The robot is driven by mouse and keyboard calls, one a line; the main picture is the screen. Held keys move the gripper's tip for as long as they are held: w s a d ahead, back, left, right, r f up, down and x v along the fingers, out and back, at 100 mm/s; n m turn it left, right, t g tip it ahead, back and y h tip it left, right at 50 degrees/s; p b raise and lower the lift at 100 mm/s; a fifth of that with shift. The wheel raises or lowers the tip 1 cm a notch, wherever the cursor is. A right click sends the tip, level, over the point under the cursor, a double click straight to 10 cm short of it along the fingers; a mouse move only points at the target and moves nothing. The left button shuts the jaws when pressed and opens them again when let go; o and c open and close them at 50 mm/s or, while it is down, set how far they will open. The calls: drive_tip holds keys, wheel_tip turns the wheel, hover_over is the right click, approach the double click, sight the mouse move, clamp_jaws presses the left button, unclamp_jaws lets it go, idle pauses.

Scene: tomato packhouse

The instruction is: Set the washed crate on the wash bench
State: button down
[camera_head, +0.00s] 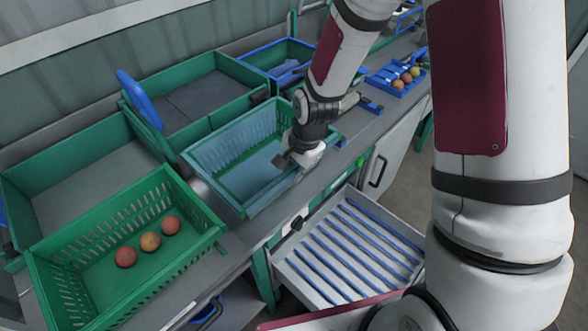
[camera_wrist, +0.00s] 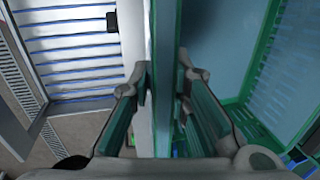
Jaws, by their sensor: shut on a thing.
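The washed crate (camera_head: 226,148) is an empty blue-green crate with slatted walls, upright at the middle of the bench (camera_head: 238,243) in the head view. My gripper (camera_head: 300,156) is shut on the crate's right-hand wall from above. In the wrist view my gripper (camera_wrist: 165,84) has one finger on each side of the crate's wall (camera_wrist: 162,30). The crate's inside shows to the right of that wall. The crate's underside is hidden, so I cannot tell whether it rests on the bench or hangs just above it.
A green crate (camera_head: 68,240) with three tomatoes stands at the left. Green-edged basins (camera_head: 205,90) lie behind, with a blue paddle-shaped part (camera_head: 139,98) sticking up. A blue tray (camera_head: 374,80) holds several fruits at the back right. A blue-slatted drawer (camera_head: 350,250) juts out in front.

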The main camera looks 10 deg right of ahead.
drive_tip(key=shift+f, duration=0.2)
drive_tip(key=c, duration=1.4)
unclamp_jaws()
drive_tip(key=shift+c, duration=0.2)
drive_tip(key=c, duration=0.3)
drive_tip(key=shift+r, duration=0.15)
drive_tip(key=shift+w+a+p+v, duration=0.2)
drive_tip(key=shift+p+v, duration=0.3)
drive_tip(key=shift+v, duration=0.6)
drive_tip(key=shift+w+a+p+v, duration=0.15)
drive_tip(key=shift+p+v, duration=0.35)
drive_tip(key=shift+v, duration=0.6)
drive_tip(key=shift+w+a+p+v, duration=0.1)
drive_tip(key=shift+w+p+v, duration=0.3)
drive_tip(key=shift+v, duration=0.65)
drive_tip(key=shift+s+r, duration=0.15)
drive_tip(key=shift+r, duration=0.05)
